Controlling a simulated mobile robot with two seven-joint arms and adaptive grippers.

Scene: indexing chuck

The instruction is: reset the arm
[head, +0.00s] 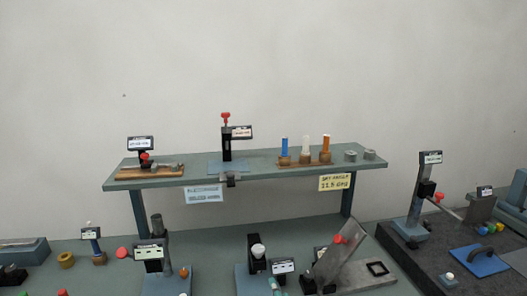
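Neither of my grippers shows in the head view. I cannot tell which part is the chuck's arm. A grey upright fixture (417,205) with a small display stands at the right, and a thin bar with a red knob (439,197) reaches right from it. At the front, a tilted grey plate fixture (328,262) carries another red knob (338,239). At the front left, a fixture with a display (149,252) has a red knob (122,253) at its left side.
A raised blue-grey shelf (250,172) holds a black stand (226,143), blue, white and orange cylinders and grey rings. A yellow label (335,182) hangs on its front. A dark mat (440,262) at the right holds a blue plate (480,261). The front bench is crowded.

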